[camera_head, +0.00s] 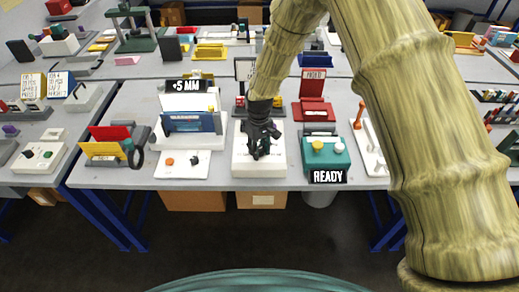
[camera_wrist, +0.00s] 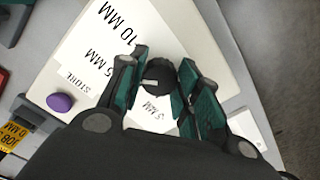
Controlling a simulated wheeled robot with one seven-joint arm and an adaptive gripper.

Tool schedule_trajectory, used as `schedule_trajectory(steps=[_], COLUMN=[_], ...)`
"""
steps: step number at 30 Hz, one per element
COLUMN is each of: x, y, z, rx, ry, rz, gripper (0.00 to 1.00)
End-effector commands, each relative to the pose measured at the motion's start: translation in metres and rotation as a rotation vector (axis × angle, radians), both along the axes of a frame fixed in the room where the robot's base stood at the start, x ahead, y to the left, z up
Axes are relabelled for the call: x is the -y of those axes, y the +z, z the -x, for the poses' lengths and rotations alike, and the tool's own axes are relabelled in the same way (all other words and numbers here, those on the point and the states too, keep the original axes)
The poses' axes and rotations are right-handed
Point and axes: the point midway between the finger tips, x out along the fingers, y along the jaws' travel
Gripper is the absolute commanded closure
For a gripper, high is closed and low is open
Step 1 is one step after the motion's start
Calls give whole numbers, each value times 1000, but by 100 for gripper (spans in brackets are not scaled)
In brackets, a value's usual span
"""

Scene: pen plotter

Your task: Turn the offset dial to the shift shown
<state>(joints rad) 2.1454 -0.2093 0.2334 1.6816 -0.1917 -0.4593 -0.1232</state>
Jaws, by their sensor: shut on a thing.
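The offset dial (camera_wrist: 160,75) is a round black knob with a short white mark, on a white box (camera_head: 246,163). In the wrist view the mark points left, roughly toward a "5 MM" label. Printed labels around the dial include "10 MM", "STORE" and another "5 MM" at lower right, partly covered by my fingers. My gripper (camera_head: 262,150) reaches down onto the box and is shut on the dial, one teal-padded finger on each side. The dial is hidden by the gripper in the head view. A black sign (camera_head: 188,85) at left reads "+5 MM".
A teal machine (camera_head: 327,152) with a yellow knob and a "READY" sign (camera_head: 327,176) stands right of the box. A white panel (camera_head: 182,163) with an orange knob lies left. A purple knob (camera_wrist: 59,103) sits beside the labels. The front table edge is close.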

Motion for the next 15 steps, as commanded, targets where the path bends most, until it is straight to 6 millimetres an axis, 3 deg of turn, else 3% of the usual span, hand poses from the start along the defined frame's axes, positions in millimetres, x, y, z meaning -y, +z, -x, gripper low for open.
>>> schedule_trajectory(steps=[12,13,15], x=[0,0,0], y=[1,1,1], z=[-1,-1,-1], rx=[1,1,1], ry=[-9,-9,-9], rz=[0,0,0], gripper=[91,65,52])
